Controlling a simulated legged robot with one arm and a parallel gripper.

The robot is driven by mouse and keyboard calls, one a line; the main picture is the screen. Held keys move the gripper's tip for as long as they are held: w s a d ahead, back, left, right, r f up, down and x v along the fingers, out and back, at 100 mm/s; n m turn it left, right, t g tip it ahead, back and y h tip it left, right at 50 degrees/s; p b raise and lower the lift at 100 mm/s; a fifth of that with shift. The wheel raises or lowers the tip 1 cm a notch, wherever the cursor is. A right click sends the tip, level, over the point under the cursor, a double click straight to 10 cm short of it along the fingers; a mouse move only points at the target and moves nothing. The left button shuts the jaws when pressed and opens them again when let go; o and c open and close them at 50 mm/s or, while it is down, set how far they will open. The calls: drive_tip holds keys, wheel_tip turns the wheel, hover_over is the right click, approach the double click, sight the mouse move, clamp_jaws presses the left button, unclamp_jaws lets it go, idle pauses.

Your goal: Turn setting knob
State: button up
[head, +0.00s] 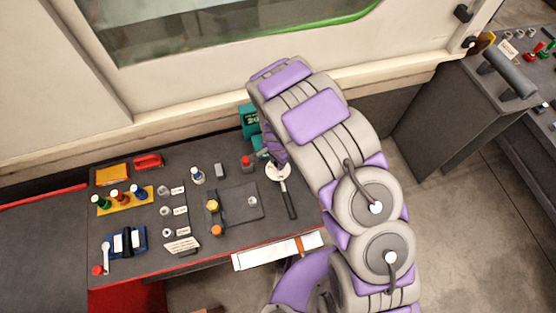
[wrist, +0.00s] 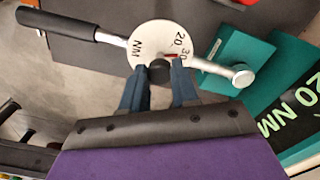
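The setting knob (wrist: 159,71) is a dark round knob at the lower edge of a white dial (wrist: 150,38) marked NM, 20 and 30, with a small red mark near the 30. The dial belongs to a torque wrench with a black handle (wrist: 67,22) and a silver head (wrist: 242,76). In the head view the wrench's black handle (head: 290,205) points toward the table's front edge. My gripper (wrist: 161,68) has one dark blue finger on each side of the knob, which fills the space between them. In the head view my arm hides most of the gripper.
Teal boxes (wrist: 243,50) marked 20 NM lie by the wrench head. The dark table (head: 130,270) also bears a flat plate (head: 240,193), a yellow holder (head: 108,207) with coloured knobs, a blue block (head: 126,245) and small bottles. A wall with a window stands behind.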

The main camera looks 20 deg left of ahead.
drive_tip(key=o, duration=0.5)
drive_tip(key=shift+w+a, duration=0.1)
drive_tip(key=shift+a, duration=0.05)
wheel_tip(320, 180, up, 17)
drive_tip(key=shift+r+p, duration=0.1)
drive_tip(key=shift+p, duration=0.3)
idle(0.4)
